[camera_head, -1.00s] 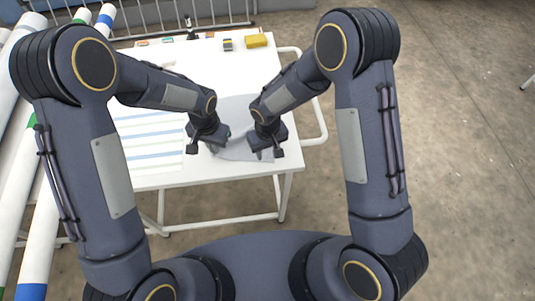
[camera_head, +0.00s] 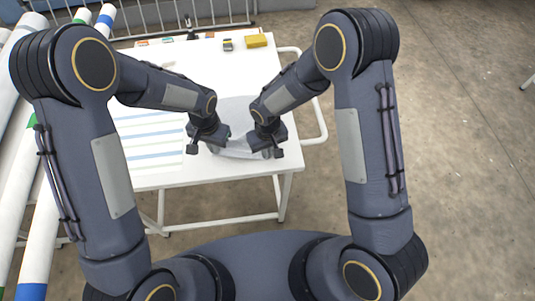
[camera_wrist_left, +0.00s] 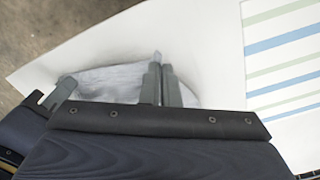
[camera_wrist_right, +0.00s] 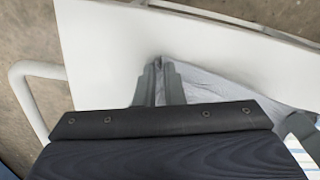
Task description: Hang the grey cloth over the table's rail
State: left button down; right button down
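The grey cloth (camera_head: 237,148) lies bunched near the front right of the white table (camera_head: 165,178), between my two grippers. My left gripper (camera_head: 200,147) is at the cloth's left end; in the left wrist view its fingers (camera_wrist_left: 160,75) are together with cloth (camera_wrist_left: 110,82) pinched at the tips. My right gripper (camera_head: 266,148) is at the right end; in the right wrist view its fingers (camera_wrist_right: 160,72) are together at a corner of the cloth (camera_wrist_right: 220,92). The table's white tubular rail (camera_head: 322,122) runs along the right side, also in the right wrist view (camera_wrist_right: 25,95). My forearms hide part of the cloth.
A striped sheet (camera_head: 150,135) lies on the table's left part. A yellow block (camera_head: 256,41) and small items stand at the back edge. Long rolls (camera_head: 45,225) lean at the left. The floor right of the table is clear.

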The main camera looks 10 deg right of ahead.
jog(key=shift+d, duration=0.1)
jog(key=shift+r, duration=2.5)
